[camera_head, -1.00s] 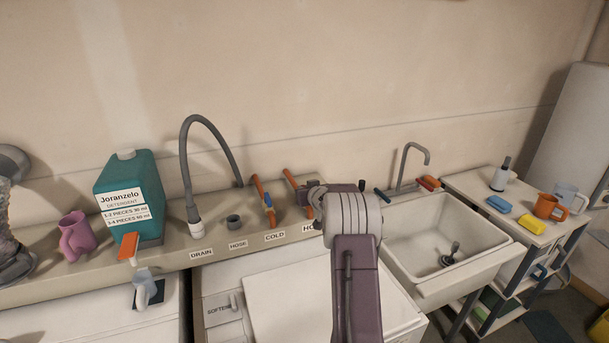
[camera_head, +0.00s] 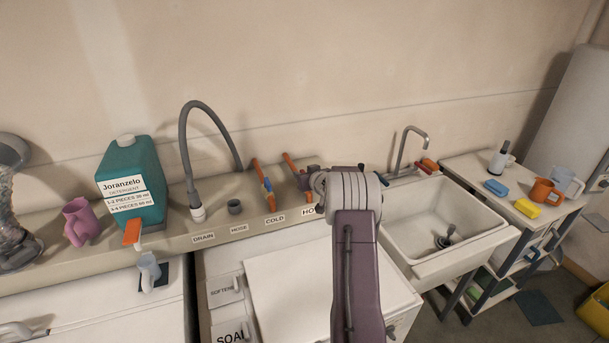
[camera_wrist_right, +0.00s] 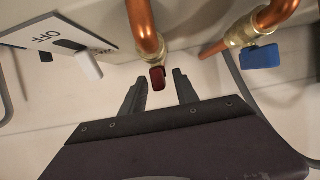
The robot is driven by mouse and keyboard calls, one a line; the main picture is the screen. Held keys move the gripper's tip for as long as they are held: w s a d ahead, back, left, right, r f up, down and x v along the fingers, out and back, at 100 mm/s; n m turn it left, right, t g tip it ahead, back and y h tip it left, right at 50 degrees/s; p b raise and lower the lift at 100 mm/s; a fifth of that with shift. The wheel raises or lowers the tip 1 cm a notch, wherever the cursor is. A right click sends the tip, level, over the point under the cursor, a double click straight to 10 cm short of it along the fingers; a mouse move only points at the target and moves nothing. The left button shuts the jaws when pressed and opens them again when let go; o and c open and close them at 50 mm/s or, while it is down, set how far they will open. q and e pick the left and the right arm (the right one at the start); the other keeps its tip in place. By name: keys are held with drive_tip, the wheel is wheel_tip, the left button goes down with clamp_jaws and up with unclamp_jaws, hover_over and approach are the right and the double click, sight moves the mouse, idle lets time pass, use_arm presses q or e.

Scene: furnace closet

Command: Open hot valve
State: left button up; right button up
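The hot valve has a small red handle (camera_wrist_right: 157,78) on a brass fitting under a copper pipe in the right wrist view. In the head view its copper pipe (camera_head: 289,162) rises behind the HOT label (camera_head: 311,210), and my gripper hides the handle. My right gripper (camera_wrist_right: 159,80) is open, with one finger on each side of the red handle; I cannot tell whether either finger touches it. It also shows in the head view (camera_head: 308,178). My left gripper is not in view.
The cold valve's blue handle (camera_wrist_right: 260,57) is close on the right in the wrist view. A white OFF switch plate (camera_wrist_right: 55,40) is at left. In the head view, a grey hose (camera_head: 184,140) and detergent jug (camera_head: 150,175) stand left, and a sink (camera_head: 445,205) is at right.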

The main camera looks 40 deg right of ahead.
drive_tip(key=shift+s, duration=0.1)
drive_tip(key=b+v, duration=0.1)
drive_tip(key=v, duration=0.7)
drive_tip(key=shift+s, duration=0.4)
drive_tip(key=shift+a+r, duration=0.1)
drive_tip(key=shift+r, duration=0.05)
